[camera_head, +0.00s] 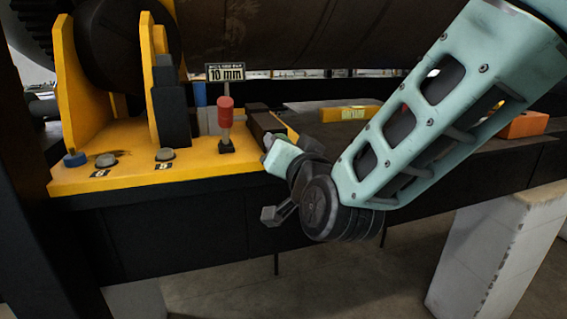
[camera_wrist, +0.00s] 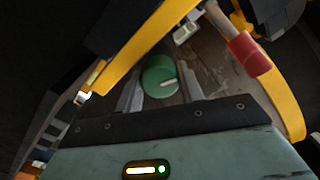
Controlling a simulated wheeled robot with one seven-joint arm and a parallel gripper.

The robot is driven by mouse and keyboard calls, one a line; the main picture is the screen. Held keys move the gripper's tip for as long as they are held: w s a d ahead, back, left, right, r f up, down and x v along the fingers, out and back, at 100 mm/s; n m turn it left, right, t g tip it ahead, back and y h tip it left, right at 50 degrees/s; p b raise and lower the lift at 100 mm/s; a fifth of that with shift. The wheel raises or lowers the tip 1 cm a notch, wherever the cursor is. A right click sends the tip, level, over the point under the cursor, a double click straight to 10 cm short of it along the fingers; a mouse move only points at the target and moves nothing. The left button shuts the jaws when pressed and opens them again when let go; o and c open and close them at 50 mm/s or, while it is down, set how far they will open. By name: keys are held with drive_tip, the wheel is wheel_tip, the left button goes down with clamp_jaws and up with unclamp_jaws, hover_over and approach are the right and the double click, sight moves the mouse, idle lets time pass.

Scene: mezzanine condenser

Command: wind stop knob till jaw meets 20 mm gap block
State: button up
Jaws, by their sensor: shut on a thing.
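The stop knob (camera_wrist: 160,76), a green round knob with a white pointer line, sits between the two fingers of my gripper (camera_wrist: 161,88) in the wrist view. The fingers are shut on its sides. In the head view my gripper (camera_head: 281,155) is at the right end of the yellow machine base (camera_head: 205,157), and my wrist hides most of the knob there. A sign (camera_head: 227,73) reads "10 mm". I cannot clearly make out the jaw or a 20 mm gap block.
A red-handled lever (camera_head: 225,112) stands on the base left of my gripper and shows in the wrist view (camera_wrist: 249,53). Upright yellow plates (camera_head: 84,88) stand farther left. A yellow level (camera_head: 350,113) and an orange block (camera_head: 523,125) lie on the dark bench behind my arm.

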idle(0.3)
drive_tip(key=o, duration=1)
drive_tip(key=shift+p, duration=0.3)
